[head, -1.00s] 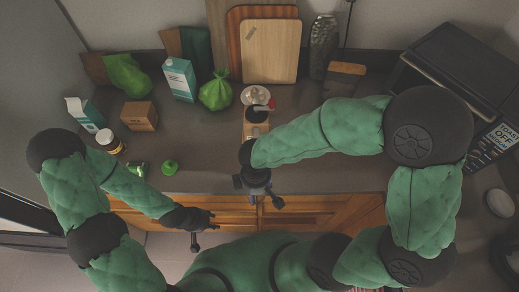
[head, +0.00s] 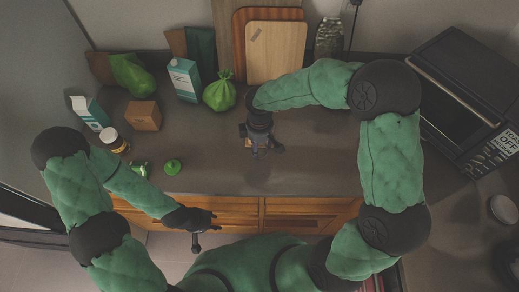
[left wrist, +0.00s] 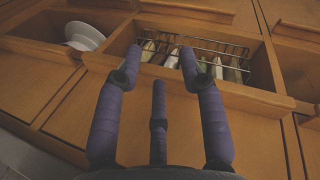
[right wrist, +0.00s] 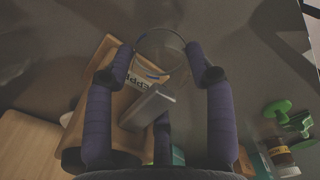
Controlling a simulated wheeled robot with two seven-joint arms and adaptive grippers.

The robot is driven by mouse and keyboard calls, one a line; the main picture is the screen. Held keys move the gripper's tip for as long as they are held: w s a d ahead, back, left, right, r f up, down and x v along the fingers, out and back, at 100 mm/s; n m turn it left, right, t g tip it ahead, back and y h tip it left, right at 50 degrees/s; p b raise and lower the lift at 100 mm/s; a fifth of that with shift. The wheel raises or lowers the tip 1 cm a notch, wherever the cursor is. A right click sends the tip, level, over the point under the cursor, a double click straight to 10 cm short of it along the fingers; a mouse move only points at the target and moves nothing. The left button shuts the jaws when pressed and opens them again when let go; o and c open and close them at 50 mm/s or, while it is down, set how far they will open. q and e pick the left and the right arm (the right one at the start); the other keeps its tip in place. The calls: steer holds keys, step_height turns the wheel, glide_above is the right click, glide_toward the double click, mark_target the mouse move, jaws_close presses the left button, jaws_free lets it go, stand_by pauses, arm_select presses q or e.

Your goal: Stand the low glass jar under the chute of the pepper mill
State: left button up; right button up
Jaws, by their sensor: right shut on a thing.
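The pepper mill (right wrist: 100,115) shows in the right wrist view as a wooden body with a pepper label and a grey metal chute (right wrist: 150,106). In the head view my right arm hides most of it. The low glass jar (right wrist: 161,40) is a clear round rim between the fingertips of my right gripper (right wrist: 160,54), which is shut on it. The jar is close beside the labelled part of the mill; I cannot tell whether it is under the chute. My right gripper also shows in the head view (head: 258,148). My left gripper (head: 205,225) is open and empty, before the drawers (left wrist: 160,62).
Green pieces (head: 173,167) lie near the front.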

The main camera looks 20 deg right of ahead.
mark_target(259, 147)
steer(key=shift+f+b, duration=0.3)
steer(key=shift+f, duration=1.45)
steer(key=shift+f, duration=0.1)
steer(key=o, duration=1)
steer(key=shift+r, duration=0.4)
step_height(259, 147, up, 12)
steer(key=shift+f+p, duration=0.25)
steer(key=shift+p, duration=0.75)
